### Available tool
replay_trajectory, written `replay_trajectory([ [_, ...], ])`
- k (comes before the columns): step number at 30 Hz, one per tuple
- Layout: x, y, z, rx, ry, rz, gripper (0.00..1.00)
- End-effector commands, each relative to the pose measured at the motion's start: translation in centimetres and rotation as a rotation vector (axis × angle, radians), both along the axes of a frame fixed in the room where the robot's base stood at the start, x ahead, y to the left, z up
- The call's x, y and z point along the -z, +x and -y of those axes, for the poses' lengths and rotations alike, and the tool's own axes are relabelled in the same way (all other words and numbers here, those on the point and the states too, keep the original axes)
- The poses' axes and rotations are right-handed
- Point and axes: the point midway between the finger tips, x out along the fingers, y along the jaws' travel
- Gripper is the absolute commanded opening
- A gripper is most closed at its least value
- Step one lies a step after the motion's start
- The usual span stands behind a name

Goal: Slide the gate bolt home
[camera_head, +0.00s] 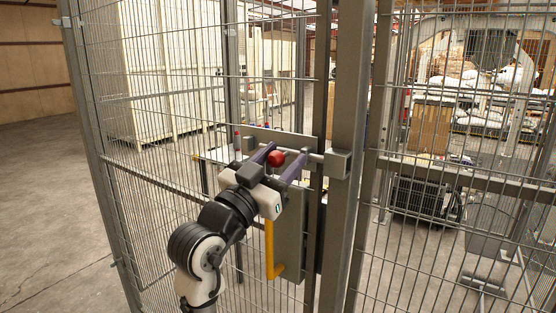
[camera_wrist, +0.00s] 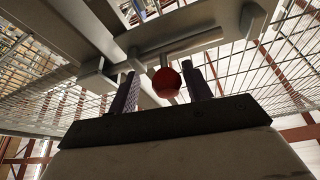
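The gate bolt is a grey horizontal rod (camera_head: 315,157) with a red ball knob (camera_head: 276,158), mounted on a plate on the mesh gate. A grey block (camera_head: 339,163) sits on the post at its right. I cannot tell whether the rod's end is inside this block. My gripper (camera_head: 287,151) is at the bolt with its two dark fingers apart, one on each side of the knob. In the wrist view the red knob (camera_wrist: 166,84) lies between the fingers (camera_wrist: 160,70), with a clear gap at the left finger and little or none at the right.
A yellow handle (camera_head: 270,250) hangs on the gate's grey panel (camera_head: 290,232) below the bolt. A thick upright post (camera_head: 347,110) stands right of the gate, with more mesh fence beyond it. Boxes and sacks lie behind the fence. Open floor (camera_head: 50,200) shows at left.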

Motion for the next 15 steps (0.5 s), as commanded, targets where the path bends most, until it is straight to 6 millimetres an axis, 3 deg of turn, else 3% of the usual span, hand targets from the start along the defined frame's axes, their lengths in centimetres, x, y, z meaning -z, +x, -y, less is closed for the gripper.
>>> replay_trajectory([
  [8, 0.4, -0.4, -0.6, -0.005, -0.002, 0.001, 0.49],
  [15, 2.4, -3.6, -3.3, -0.007, -0.003, 0.002, 0.49],
])
